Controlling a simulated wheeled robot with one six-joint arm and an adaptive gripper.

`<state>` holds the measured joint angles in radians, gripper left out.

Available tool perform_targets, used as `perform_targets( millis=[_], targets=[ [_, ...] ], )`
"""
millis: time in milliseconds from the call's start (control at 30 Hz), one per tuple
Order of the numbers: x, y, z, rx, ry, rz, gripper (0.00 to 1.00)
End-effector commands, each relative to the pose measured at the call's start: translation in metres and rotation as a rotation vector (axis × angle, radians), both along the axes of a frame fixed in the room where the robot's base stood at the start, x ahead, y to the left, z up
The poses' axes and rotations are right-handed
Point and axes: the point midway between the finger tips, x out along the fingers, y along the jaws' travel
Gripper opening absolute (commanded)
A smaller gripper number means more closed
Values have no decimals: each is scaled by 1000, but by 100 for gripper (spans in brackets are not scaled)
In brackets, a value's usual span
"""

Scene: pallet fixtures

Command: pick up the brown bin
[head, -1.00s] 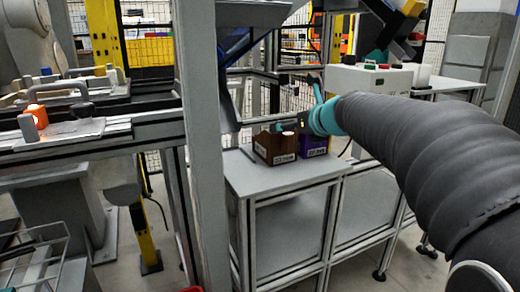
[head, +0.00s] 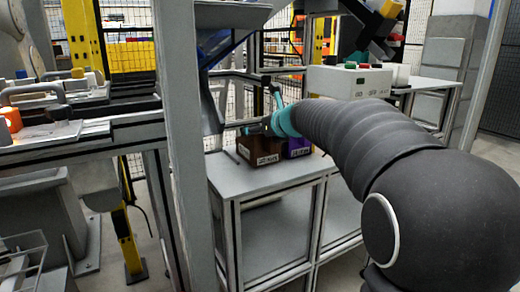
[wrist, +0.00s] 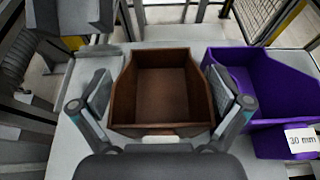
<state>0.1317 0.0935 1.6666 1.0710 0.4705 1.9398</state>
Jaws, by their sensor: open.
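The brown bin (wrist: 160,92) is empty and stands on the grey table (head: 268,178), centred in the wrist view. In the head view the brown bin (head: 259,153) shows partly, with a white label on its front and my arm above it. My gripper (wrist: 164,100) is open, with one finger on each side of the bin. A gap shows between the left finger and the bin; the right finger is very close to the bin's right wall, and I cannot tell if it touches. In the head view my gripper (head: 256,129) is mostly hidden by my teal wrist.
A purple bin (wrist: 262,88) labelled 30 mm stands close on the right of the brown bin, just beyond my right finger. A grey post (head: 184,150) stands left of the table. A white control box (head: 349,82) is behind on the right.

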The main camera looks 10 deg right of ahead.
Motion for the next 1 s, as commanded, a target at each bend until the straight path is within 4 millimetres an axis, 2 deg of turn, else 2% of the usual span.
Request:
perform_targets(
  millis=[67, 300, 333, 567, 767, 867, 1000],
  targets=[
    [0, 0, 0, 0, 0, 0, 98],
    [0, 0, 0, 0, 0, 1, 38],
    [0, 0, 0, 0, 0, 0, 33],
    [0, 0, 1, 0, 0, 1, 33],
    [0, 0, 13, 1, -1, 1, 33],
    [-1, 0, 26, 0, -2, 1, 33],
    [0, 0, 56, -1, -3, 1, 33]
  ],
)
